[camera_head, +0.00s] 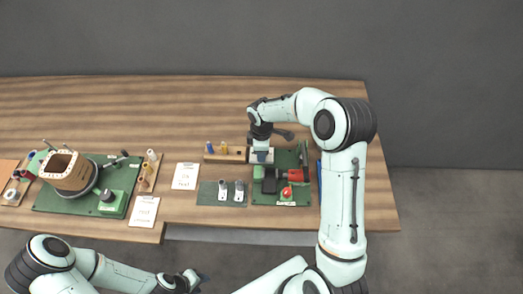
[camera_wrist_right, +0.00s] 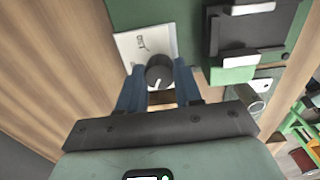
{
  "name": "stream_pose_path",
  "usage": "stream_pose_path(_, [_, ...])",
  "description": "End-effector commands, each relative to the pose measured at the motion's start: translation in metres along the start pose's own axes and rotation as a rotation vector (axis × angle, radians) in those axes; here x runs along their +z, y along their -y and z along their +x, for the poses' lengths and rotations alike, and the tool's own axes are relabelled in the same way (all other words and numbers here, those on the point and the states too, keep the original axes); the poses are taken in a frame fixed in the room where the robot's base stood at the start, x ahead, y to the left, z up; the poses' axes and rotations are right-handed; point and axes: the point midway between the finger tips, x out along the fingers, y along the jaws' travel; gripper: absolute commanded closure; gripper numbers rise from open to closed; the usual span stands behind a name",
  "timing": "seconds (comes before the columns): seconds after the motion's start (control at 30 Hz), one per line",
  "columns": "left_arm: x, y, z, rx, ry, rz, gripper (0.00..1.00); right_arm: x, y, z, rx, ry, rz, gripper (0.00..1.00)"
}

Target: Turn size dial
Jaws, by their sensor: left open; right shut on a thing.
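The size dial (camera_wrist_right: 160,72) is a dark round knob with a white mark, on a white labelled plate (camera_wrist_right: 128,46) in the right wrist view. My right gripper (camera_head: 261,158) points down over the back-left corner of the green machine board (camera_head: 300,196). Its two blue fingers stand on either side of the dial and are shut on it. In the head view the gripper hides the dial. My left gripper (camera_head: 194,279) is low in the head view, off the table's front edge, away from the dial, and open.
A wooden block with small pegs (camera_head: 233,154) stands left of the right gripper. A dark green mat with two pale parts (camera_head: 222,193) lies in front. A red part (camera_head: 297,175) is on the machine board. White cards lie between.

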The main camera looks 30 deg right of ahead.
Motion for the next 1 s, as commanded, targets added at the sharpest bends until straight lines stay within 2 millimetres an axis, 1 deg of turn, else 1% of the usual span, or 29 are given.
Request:
stream_pose_path(0.07, [0.0, 0.0, 0.0, 0.0, 0.0, 0.0, 0.57, -0.001, -0.001, -0.002, 0.004, -0.002, -0.003, 0.96])
stream_pose_path(0.1, [0.0, 0.0, 0.0, 0.0, 0.0, 0.0, 0.57, -0.001, -0.001, -0.002, 0.004, -0.002, -0.002, 0.56])
stream_pose_path(0.13, [0.0, 0.0, 0.0, 0.0, 0.0, 0.0, 0.57, -0.001, -0.001, -0.002, 0.004, -0.002, -0.002, 0.46])
stream_pose_path(0.17, [0.0, 0.0, 0.0, 0.0, 0.0, 0.0, 0.57, -0.001, -0.001, -0.001, 0.004, -0.001, -0.002, 0.4])
stream_pose_path(0.43, [0.0, 0.0, 0.0, 0.0, 0.0, 0.0, 0.57, 0.0, 0.0, -0.001, 0.002, -0.001, 0.0, 0.4])
stream_pose_path(0.57, [0.0, 0.0, 0.0, 0.0, 0.0, 0.0, 0.57, 0.0, -0.001, -0.009, 0.003, -0.001, 0.001, 0.4])
stream_pose_path(0.67, [-0.001, -0.001, -0.001, 0.0, -0.001, 0.0, 0.57, -0.001, -0.001, -0.024, 0.005, -0.003, 0.001, 0.4])
stream_pose_path(1.0, [-0.006, -0.004, -0.006, 0.002, -0.007, 0.003, 0.57, -0.001, -0.002, -0.1, 0.008, -0.003, 0.0, 0.4])
